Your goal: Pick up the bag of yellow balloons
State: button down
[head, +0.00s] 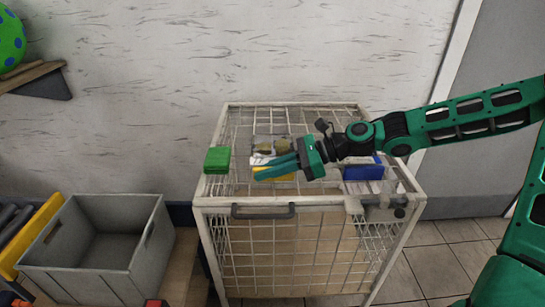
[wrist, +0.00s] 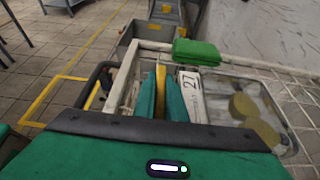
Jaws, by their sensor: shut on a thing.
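My gripper (head: 276,171) is low over the top of a wire-mesh cage (head: 228,190), its green fingers pointing left.
On the cage lie a green pack (head: 217,160), a blue pack (head: 363,172), a clear bag with yellowish round things (head: 272,145) and a white item marked 27 (wrist: 190,95) close beside the fingers. A grey bin (head: 90,270) stands at the left.

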jog(key=shift+r, duration=0.15)
jog(key=shift+r, duration=0.25)
jog(key=r, duration=0.3)
jog(key=shift+s+a+r, duration=0.2)
jog(key=shift+a+r, duration=0.05)
jog(key=shift+r, duration=0.1)
jog(key=s+a+r, duration=0.6)
jog(key=s+a, duration=0.1)
jog(key=a, duration=0.1)
jog(key=shift+a+r, duration=0.25)
jog(key=shift+a, duration=0.1)
